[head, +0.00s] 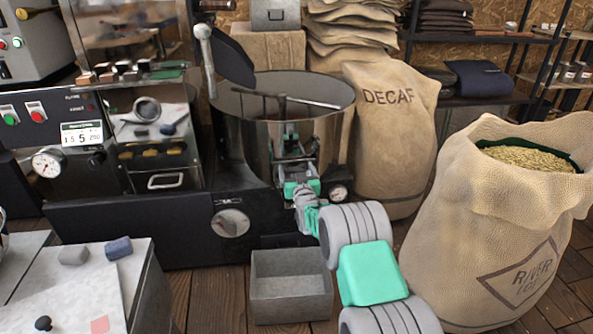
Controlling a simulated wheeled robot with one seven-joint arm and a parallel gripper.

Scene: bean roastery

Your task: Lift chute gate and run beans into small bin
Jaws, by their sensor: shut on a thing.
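The round steel cooling drum (330,120) of the roaster stands at the middle, open on top with a stirring arm inside. My gripper (290,146), green and grey, is at the drum's front wall, shut on the chute gate there. The gate is small and mostly hidden behind my fingers, so I cannot tell how high it stands. The small bin (290,299) is a grey open box on the floor, below and in front of the drum. Its visible inside looks empty. No falling beans show.
A DECAF sack (388,140) stands right of the drum. A large open sack of beans (500,235) stands at the front right, near my arm. The roaster's black base (150,235) is at left. A grey worktop (60,290) fills the lower left.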

